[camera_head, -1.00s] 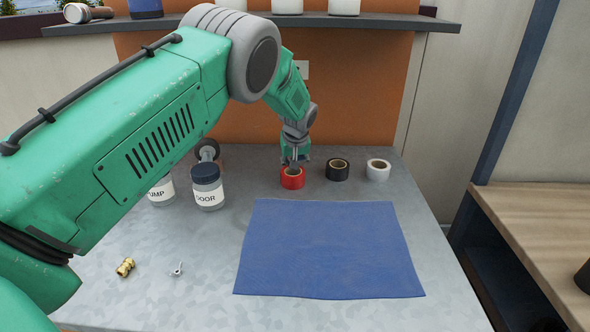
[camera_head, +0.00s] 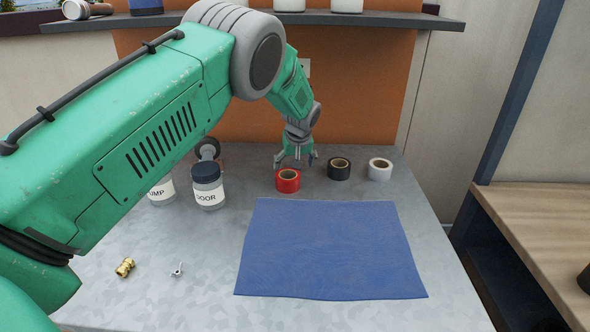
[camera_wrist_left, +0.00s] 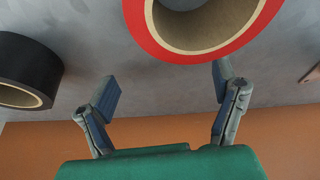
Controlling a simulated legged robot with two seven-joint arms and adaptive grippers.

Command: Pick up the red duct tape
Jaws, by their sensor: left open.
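The red duct tape (camera_head: 288,181) is a roll lying flat on the grey metal table, behind the blue mat. My left gripper (camera_head: 295,161) is open and empty, just behind the red roll. In the left wrist view the red roll (camera_wrist_left: 203,52) is at the top, with its cardboard core showing. The open fingers (camera_wrist_left: 166,95) are spread apart below it in that picture, and the roll is not between them. My right gripper is not in view.
A black roll (camera_head: 339,169) and a white roll (camera_head: 380,170) stand to the right of the red one. Labelled jars (camera_head: 208,187) are to the left. A blue mat (camera_head: 330,250) lies in front. An orange wall panel (camera_head: 350,90) rises behind.

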